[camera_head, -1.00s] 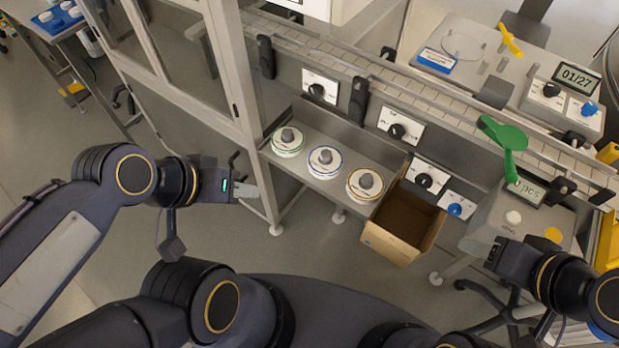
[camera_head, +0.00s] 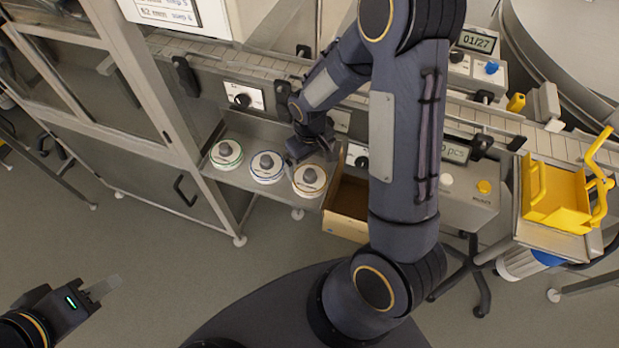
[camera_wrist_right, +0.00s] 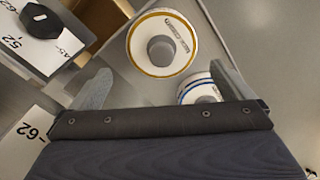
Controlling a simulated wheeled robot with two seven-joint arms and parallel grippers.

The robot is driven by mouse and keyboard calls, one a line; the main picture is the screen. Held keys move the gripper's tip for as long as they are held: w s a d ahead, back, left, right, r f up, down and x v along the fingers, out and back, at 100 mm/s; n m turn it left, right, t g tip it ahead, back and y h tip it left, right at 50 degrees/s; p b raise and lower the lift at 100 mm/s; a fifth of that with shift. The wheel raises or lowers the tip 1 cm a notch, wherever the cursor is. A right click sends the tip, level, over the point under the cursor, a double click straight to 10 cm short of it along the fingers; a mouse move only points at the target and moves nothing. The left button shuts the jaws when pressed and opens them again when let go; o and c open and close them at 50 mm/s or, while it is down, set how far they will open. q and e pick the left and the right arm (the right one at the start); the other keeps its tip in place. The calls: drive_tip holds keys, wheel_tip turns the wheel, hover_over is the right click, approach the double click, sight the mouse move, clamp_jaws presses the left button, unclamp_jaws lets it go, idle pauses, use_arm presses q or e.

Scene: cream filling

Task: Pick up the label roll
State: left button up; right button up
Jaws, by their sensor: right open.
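Three label rolls stand in a row on the metal shelf (camera_head: 236,178): a green-edged roll (camera_head: 226,153), a blue-edged roll (camera_head: 267,167) and an orange-edged roll (camera_head: 309,180). Each is white with a grey knob on top. My right gripper (camera_head: 303,160) is just behind and above the orange-edged roll. In the right wrist view the right gripper (camera_wrist_right: 160,66) is open and empty, with the orange-edged roll (camera_wrist_right: 162,43) ahead between and beyond its fingers. The blue-edged roll (camera_wrist_right: 201,92) is partly hidden by the right finger. My left gripper (camera_head: 103,288) is low at the left, away from the shelf.
An open cardboard box (camera_head: 346,208) stands right of the rolls, partly behind my right arm. A conveyor (camera_head: 270,66) and a panel with knobs (camera_head: 241,96) lie behind the shelf. A yellow tray (camera_head: 553,197) is at the right. The floor before the shelf is clear.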

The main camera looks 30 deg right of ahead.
sight(310, 172)
wheel_tip(310, 172, down, 8)
drive_tip(key=shift+s+a+r+p, duration=0.1)
drive_tip(key=shift+s+r+p, duration=0.05)
drive_tip(key=shift+p, duration=0.2)
drive_tip(key=c, duration=0.8)
drive_tip(key=shift+r, duration=0.1)
